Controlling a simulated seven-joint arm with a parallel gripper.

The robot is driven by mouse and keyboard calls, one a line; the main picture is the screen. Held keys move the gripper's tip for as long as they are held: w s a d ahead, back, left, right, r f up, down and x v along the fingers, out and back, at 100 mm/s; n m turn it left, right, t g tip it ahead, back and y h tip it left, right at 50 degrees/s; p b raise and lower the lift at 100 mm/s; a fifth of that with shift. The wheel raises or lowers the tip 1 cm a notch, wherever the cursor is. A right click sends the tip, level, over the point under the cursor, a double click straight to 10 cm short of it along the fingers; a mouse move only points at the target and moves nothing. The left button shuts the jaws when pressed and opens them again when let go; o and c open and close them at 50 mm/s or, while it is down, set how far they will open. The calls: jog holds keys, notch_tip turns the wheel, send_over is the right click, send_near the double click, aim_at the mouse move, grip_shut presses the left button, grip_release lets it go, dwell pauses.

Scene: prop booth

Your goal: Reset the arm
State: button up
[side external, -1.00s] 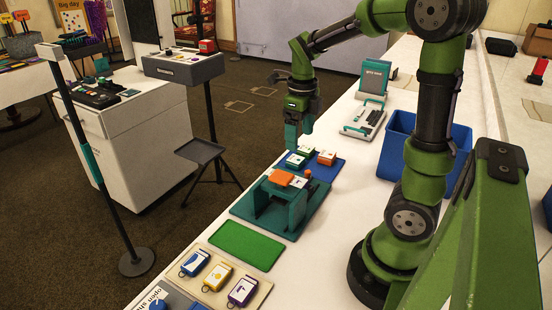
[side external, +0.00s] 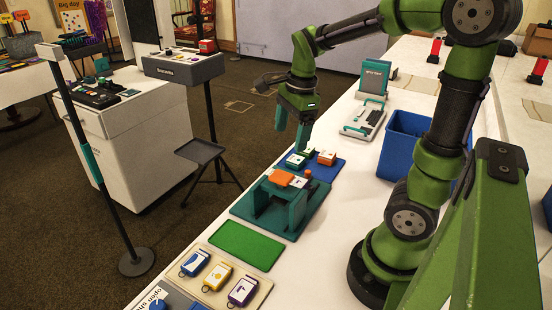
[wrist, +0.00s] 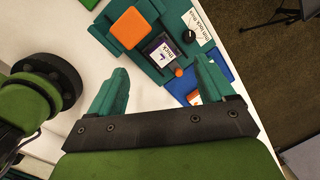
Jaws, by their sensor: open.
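My gripper (side external: 292,126) is open and empty, pointing down above the table's left edge near the blue tray (side external: 334,168). Its two teal fingers are spread apart; the wrist view also shows the open gripper (wrist: 161,74). A teal stand (side external: 292,212) with an orange block (side external: 281,178) on top is in front of the gripper in the side view. In the wrist view the orange block (wrist: 128,28) and a white and purple tag (wrist: 160,50) lie beyond the fingers.
Several tags lie on the blue tray. A green mat (side external: 246,245) and a beige tray (side external: 210,295) with three tags lie nearer the camera. A blue bin (side external: 397,153) stands close to my arm. A white and teal device (side external: 363,118) sits farther back.

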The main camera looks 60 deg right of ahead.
jog(key=s+a+r+n+t, duration=0.2)
jog(key=s+a+n, duration=0.1)
jog(key=a+n, duration=0.4)
jog(key=s+a+r+n+t+y, duration=0.1)
jog(key=s+a+r+n+t, duration=0.1)
jog(key=a+n, duration=0.5)
jog(key=s+n+t, duration=0.1)
jog(key=n, duration=0.4)
jog(key=shift+r+n+t+y, duration=0.25)
jog(key=shift+n+t+y, duration=0.05)
jog(key=shift+n, duration=0.1)
